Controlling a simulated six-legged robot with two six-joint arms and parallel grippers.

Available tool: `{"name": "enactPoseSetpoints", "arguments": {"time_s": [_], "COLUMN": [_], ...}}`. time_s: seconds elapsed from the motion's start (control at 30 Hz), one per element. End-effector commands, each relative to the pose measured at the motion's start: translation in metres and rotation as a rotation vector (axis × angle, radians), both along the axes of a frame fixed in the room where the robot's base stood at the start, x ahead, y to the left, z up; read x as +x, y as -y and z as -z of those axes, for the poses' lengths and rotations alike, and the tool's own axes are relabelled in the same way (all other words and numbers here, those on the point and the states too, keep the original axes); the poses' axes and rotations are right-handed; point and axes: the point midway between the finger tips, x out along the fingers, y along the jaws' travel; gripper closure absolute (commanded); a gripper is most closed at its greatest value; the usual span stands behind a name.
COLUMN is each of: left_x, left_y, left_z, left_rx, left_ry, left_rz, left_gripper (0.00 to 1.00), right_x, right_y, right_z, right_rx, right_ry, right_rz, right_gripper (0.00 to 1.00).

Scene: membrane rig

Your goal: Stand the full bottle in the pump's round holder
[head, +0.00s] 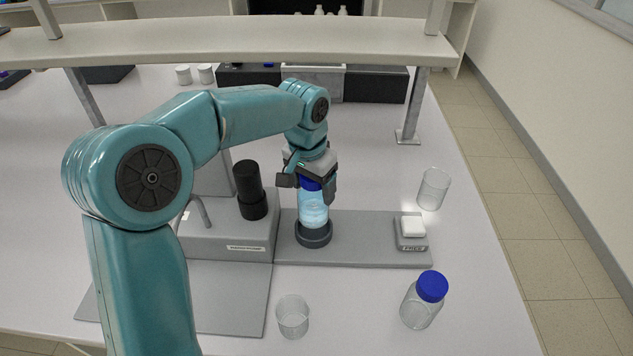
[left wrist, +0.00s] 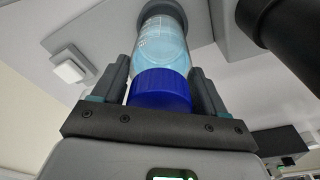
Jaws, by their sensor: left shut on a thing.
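The full bottle (head: 313,209), with pale blue liquid and a blue cap, is upright at the pump's round holder (head: 313,236), a dark ring on the grey base plate. My left gripper (head: 309,186) is shut on the bottle at its cap and neck, from above. In the left wrist view the bottle (left wrist: 162,45) runs from the blue cap between the fingers down to the dark ring (left wrist: 163,9). The bottle's lower end meets the ring; I cannot tell if it rests on the bottom. My right gripper is not in view.
A black cylinder (head: 250,190) stands on the grey pump box (head: 225,240) left of the holder. An empty blue-capped bottle (head: 422,302) and clear beakers (head: 292,317) (head: 433,188) stand nearby. A small block (head: 411,232) sits at the plate's right. A shelf (head: 230,40) spans the back.

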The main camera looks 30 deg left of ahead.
Motion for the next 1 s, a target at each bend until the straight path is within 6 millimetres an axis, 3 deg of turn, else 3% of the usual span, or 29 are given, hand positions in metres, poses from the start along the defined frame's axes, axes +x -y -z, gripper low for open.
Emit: {"name": "enactPoseSetpoints", "arguments": {"time_s": [0.6, 1.0], "left_x": [0.003, 0.003], "left_y": [-0.003, -0.003], "left_z": [0.053, 0.058], "left_rx": [0.000, 0.000], "left_ry": [0.000, 0.001], "left_rz": [0.004, 0.004], "left_gripper": [0.77, 0.77], "right_x": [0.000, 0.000], "right_y": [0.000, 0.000], "right_z": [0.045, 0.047], "right_rx": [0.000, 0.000], "right_ry": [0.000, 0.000], "right_rz": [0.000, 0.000], "right_gripper": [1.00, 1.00]}}
